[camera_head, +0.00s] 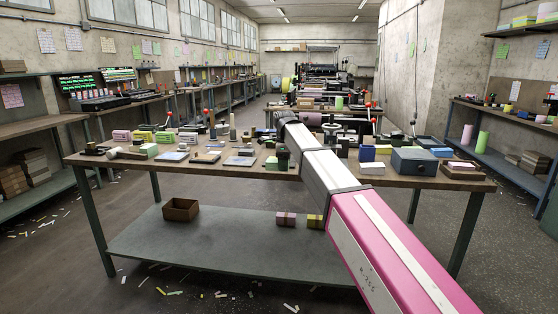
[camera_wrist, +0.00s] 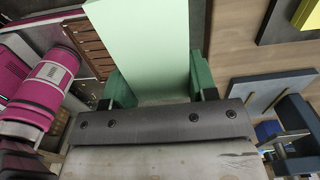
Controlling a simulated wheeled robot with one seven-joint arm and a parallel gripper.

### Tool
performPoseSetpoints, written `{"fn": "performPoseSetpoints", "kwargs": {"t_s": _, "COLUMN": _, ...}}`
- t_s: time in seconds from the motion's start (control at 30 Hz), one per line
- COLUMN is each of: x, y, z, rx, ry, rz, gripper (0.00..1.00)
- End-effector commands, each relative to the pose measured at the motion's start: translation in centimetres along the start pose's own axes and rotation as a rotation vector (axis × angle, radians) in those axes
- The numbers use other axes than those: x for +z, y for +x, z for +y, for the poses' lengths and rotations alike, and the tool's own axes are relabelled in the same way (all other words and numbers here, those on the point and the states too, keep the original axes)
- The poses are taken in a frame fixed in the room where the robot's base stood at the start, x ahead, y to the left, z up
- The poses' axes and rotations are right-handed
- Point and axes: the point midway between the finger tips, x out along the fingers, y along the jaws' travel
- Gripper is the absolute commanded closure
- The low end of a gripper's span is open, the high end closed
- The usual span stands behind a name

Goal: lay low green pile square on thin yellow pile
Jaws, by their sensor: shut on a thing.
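My gripper (camera_wrist: 161,86) is shut on a pale green pile (camera_wrist: 140,40). In the wrist view its green fingers press on both sides of the pile, whose far end runs out of the frame. In the head view my gripper's end (camera_head: 283,156) is over the table's middle, partly hidden by my arm. A yellow pile (camera_wrist: 309,14) on a dark plate (camera_wrist: 282,22) shows at the wrist view's top right corner, apart from the held pile and cut off by the frame. A yellow piece (camera_head: 383,149) is right of my arm in the head view; I cannot tell whether it is the same one.
The wooden table (camera_head: 120,167) is crowded. Pink and yellow-green stacks stand at its left back, and flat plates (camera_head: 240,161) lie left of my gripper. A blue-grey box (camera_head: 414,161) stands on the right. An open brown box (camera_head: 180,210) sits on the lower shelf.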

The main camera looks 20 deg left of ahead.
Motion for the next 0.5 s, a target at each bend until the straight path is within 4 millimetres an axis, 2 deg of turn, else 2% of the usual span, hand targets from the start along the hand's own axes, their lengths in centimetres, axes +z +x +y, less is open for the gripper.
{"fn": "performPoseSetpoints", "kwargs": {"t_s": 0.1, "x": 1.5, "y": 0.0, "z": 0.6, "rx": 0.0, "ry": -0.01, "rz": 0.0, "gripper": 0.77}}
{"fn": "performPoseSetpoints", "kwargs": {"t_s": 0.27, "x": 2.2, "y": 0.0, "z": 0.2, "rx": 0.0, "ry": -0.014, "rz": 0.0, "gripper": 0.77}}
{"fn": "performPoseSetpoints", "kwargs": {"t_s": 0.37, "x": 2.2, "y": 0.0, "z": -1.1, "rx": 0.0, "ry": -0.013, "rz": 0.0, "gripper": 0.77}}
{"fn": "performPoseSetpoints", "kwargs": {"t_s": 0.5, "x": 2.4, "y": -0.1, "z": -4.0, "rx": 0.0, "ry": -0.013, "rz": 0.0, "gripper": 0.77}}
